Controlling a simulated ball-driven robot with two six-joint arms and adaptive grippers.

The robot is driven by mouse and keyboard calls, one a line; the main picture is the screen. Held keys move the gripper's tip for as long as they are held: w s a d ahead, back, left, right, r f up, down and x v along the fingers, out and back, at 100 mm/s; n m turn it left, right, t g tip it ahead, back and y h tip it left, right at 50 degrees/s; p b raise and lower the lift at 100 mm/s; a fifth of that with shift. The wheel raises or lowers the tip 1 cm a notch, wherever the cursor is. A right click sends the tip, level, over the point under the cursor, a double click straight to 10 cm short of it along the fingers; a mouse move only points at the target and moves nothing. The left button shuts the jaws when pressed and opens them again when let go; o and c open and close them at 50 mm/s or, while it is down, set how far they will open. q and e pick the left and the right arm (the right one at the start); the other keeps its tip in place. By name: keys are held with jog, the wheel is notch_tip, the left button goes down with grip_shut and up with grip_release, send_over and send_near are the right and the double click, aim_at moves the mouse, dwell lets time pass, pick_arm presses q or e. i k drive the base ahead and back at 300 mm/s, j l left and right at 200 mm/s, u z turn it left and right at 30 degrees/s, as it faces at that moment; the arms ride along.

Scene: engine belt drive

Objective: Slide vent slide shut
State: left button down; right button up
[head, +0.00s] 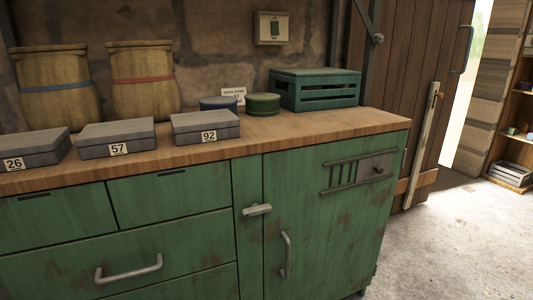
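The vent (341,178) is a slotted opening with rails on the upper part of the green cabinet door, at the right end of the cabinet. Its slide (377,167) is a grey plate with a small dark knob, and it sits at the right end of the rails. Several slots left of the slide show uncovered. Neither of my grippers is in the head view.
The green cabinet door (325,232) has a vertical handle (286,255) and a latch (257,210) at its left. The wooden worktop (300,130) holds grey numbered boxes, two sacks, round tins and a green crate (315,90). Open floor (450,245) lies at the right.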

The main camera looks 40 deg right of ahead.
aim_at(368, 168)
jog(key=z, duration=1.85)
